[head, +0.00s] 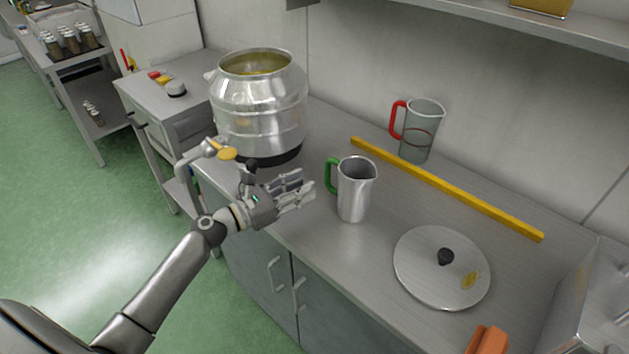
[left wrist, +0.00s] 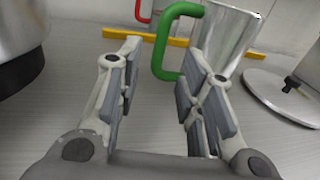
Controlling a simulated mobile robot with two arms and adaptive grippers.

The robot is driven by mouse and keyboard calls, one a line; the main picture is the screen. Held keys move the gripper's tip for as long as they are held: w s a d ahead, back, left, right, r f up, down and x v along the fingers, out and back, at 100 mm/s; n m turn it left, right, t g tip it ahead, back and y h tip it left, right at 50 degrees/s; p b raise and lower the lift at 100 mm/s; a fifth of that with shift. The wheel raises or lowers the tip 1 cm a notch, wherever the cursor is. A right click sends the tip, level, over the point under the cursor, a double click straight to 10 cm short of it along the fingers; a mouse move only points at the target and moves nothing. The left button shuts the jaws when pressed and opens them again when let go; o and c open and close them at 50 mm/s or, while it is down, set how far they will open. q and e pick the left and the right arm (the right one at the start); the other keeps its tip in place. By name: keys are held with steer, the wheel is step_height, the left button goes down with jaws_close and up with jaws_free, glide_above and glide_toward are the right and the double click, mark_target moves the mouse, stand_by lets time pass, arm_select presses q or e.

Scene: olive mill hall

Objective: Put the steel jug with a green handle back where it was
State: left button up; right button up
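The steel jug with a green handle (head: 356,192) stands upright on the steel counter, its green handle on the left side. My left gripper (head: 303,190) is just left of the jug, fingers pointing at the handle. In the left wrist view the jug (left wrist: 224,42) is ahead, and the green handle (left wrist: 160,45) shows beyond the gap between the fingertips. The left gripper (left wrist: 158,75) is open and empty there, with its fingers apart. My right gripper is in neither view.
A large steel vat (head: 258,105) stands behind my left gripper. A yellow bar (head: 445,187) lies behind the jug, with a red-handled jug (head: 422,130) beyond it. A round lid (head: 420,275) lies to the right. An orange object (head: 488,341) is at the front.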

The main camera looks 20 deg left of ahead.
arm_select(q)
steer(key=v, duration=0.4)
steer(key=shift+s+f+b, duration=0.1)
steer(key=shift+s+b, duration=0.1)
steer(key=shift+b, duration=0.15)
steer(key=shift+s+a, duration=0.45)
steer(key=shift+s, duration=0.15)
